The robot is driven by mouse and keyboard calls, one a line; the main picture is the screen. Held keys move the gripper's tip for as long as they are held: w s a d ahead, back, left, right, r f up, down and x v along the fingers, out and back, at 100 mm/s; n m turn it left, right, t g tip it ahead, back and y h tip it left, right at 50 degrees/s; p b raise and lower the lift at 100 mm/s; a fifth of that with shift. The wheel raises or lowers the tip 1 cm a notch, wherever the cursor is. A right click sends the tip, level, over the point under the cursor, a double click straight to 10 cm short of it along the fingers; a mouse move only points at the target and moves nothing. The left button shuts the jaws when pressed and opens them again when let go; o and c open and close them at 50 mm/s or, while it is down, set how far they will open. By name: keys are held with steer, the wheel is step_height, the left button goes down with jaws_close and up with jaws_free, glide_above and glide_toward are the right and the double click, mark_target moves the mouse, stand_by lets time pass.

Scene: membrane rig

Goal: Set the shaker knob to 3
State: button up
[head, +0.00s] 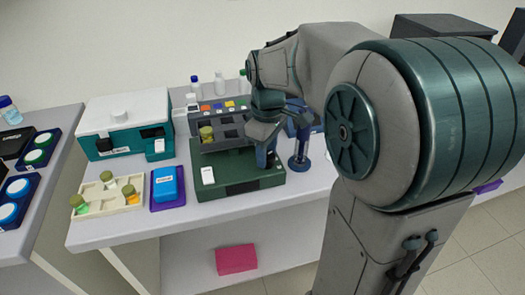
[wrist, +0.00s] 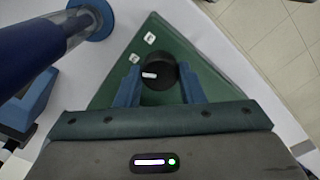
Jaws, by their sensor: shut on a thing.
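The shaker (head: 235,187) is a dark green box at the front of the bench in the head view. Its knob (wrist: 160,76) is a black round dial with a white pointer mark, seen in the wrist view. The pointer points left in that view, a little below the nearer of two small white number tiles (wrist: 134,59); the digits are too small to read surely. My gripper (wrist: 160,86) has its blue fingers on either side of the knob and is shut on it. In the head view my gripper (head: 266,158) hides the knob at the shaker's right end.
A blue stand (head: 300,163) is close to the right of my gripper, and a blue cylinder (wrist: 35,58) looms at upper left in the wrist view. A blue box (head: 168,184) on a purple tray and a vial rack (head: 107,205) stand left of the shaker.

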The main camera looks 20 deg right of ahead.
steer(key=shift+m, duration=0.5)
steer(key=m+p, duration=0.1)
steer(key=m, duration=0.3)
steer(key=shift+d, duration=0.1)
steer(key=m+p, duration=0.1)
steer(key=m, duration=0.5)
steer(key=shift+s+f+m, duration=0.1)
steer(key=shift+m, duration=0.3)
stand_by(0.3)
steer(key=o, duration=1)
